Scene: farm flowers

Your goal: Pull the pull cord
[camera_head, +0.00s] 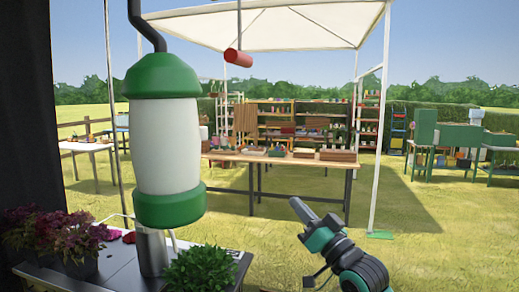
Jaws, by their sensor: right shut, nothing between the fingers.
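The pull cord's red cylindrical handle (238,58) hangs at the top middle of the head view. A thin grey cord (239,20) runs up from it beyond the top edge. The handle is tilted and hangs free, with nothing touching it. My right gripper (296,204) comes in from the bottom right on a black and green arm. Its jaws look small here; it is shut and empty, well below and to the right of the handle. My left gripper is not in view.
A large green-and-white cylinder (167,145) with a black curved pipe fills the left foreground. Below it, a dark table (115,272) bears potted plants (200,268). A white canopy (290,28) stands behind, over a wooden table (280,157).

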